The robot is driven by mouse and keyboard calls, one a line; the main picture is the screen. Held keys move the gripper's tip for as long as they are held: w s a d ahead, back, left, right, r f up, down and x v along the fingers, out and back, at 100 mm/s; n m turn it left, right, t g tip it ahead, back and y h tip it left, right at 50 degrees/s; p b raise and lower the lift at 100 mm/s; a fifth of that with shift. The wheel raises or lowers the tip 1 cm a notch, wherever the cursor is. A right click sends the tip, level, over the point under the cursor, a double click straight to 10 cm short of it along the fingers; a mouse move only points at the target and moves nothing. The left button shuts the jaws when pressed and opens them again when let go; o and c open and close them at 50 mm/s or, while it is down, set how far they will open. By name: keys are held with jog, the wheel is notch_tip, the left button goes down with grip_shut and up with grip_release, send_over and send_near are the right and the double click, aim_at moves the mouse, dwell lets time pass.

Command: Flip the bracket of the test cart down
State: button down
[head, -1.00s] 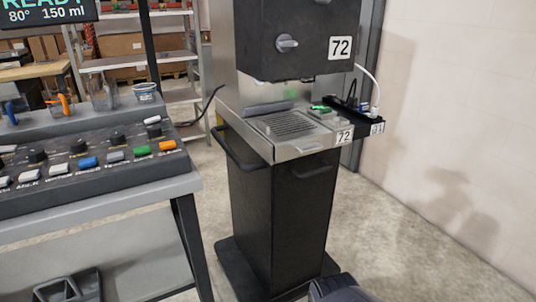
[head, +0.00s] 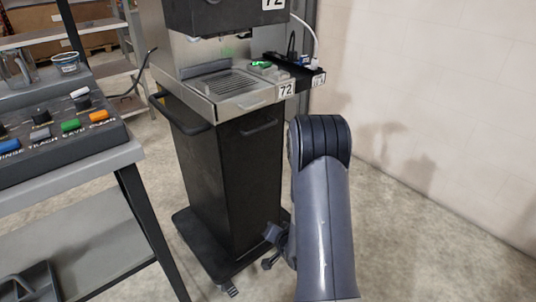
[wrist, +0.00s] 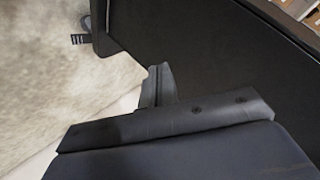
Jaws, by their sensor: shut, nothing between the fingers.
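The cart (head: 225,175) is a black cabinet with a metal top, a "72" label and a dark base plate (head: 190,235). A small grey caster part (head: 228,289) shows under its front corner. In the wrist view a grey wheel-like part with a ribbed dark tab (wrist: 78,39) sticks out past the base corner, at the upper left; it may be the bracket, but I cannot tell its position for sure. My gripper (head: 270,250) is low beside the cart's front right, fingers shut and empty. In the wrist view my gripper (wrist: 158,72) is apart from the tab.
A grey bench (head: 90,165) with coloured buttons stands at the left. A black side shelf (head: 300,72) with cables is at the cart's top right. A pale wall (head: 440,90) closes the right side. Concrete floor (head: 410,250) is free at the right.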

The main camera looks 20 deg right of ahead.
jog(key=shift+s+d+f+m+t+b, duration=0.1)
jog(key=shift+s+d+f+m+t, duration=0.25)
jog(key=shift+f+m+t, duration=0.7)
jog(key=shift+s+d+f+m+t+b, duration=0.1)
jog(key=shift+s+d+f+m+t, duration=0.35)
jog(key=shift+m+t, duration=1.15)
jog(key=shift+s+d+f+m+t+b, duration=0.1)
jog(key=shift+s+d+f+m+t, duration=0.15)
jog(key=shift+f+m+t, duration=1.15)
jog(key=shift+r+m+g, duration=0.55)
jog(key=shift+r+g, duration=0.05)
jog(key=shift+g, duration=0.05)
